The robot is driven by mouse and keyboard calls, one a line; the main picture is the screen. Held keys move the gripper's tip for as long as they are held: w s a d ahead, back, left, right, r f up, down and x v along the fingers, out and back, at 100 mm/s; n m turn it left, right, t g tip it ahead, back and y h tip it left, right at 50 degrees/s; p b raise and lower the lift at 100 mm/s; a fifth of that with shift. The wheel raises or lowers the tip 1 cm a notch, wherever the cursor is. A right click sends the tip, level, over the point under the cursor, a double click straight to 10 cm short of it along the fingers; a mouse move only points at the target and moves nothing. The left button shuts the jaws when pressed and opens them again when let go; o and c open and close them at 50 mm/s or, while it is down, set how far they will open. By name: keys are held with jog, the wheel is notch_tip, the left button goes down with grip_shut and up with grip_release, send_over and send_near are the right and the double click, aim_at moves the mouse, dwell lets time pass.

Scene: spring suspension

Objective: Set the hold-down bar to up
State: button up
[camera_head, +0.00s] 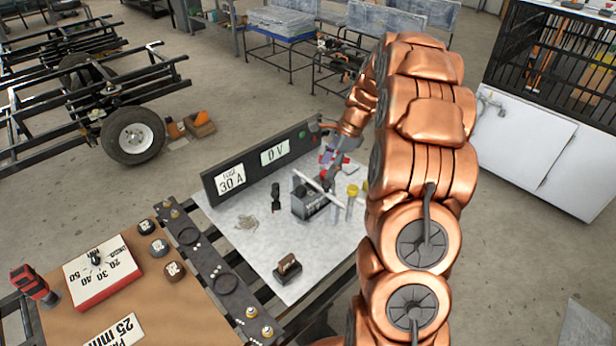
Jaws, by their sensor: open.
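A small dark battery-like block (307,205) with pale lettering stands on the grey tabletop (262,258). A thin pale bar (318,188) slants across the top of this block and looks like the hold-down bar. It lies low and tilted in the picture; its exact angle and pivot are too small to tell. My gripper (332,168) is just behind and above the bar, fingers pointing down toward it. It is open, and I cannot tell whether it touches the bar.
A black panel (252,166) reading "30 A" and "0 V" stands behind the block. A red dial box (103,273) is at left.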

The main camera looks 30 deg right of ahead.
jog(key=s+a+r+n, duration=0.2)
jog(key=s+a, duration=0.1)
jog(key=a, duration=0.2)
jog(key=s+a+r+n+g, duration=0.1)
jog(key=s+a+r+n, duration=0.1)
jog(key=a, duration=0.3)
jog(key=shift+s+r+n, duration=0.35)
jog(key=shift+s+n, duration=0.05)
jog(key=shift+n, duration=0.4)
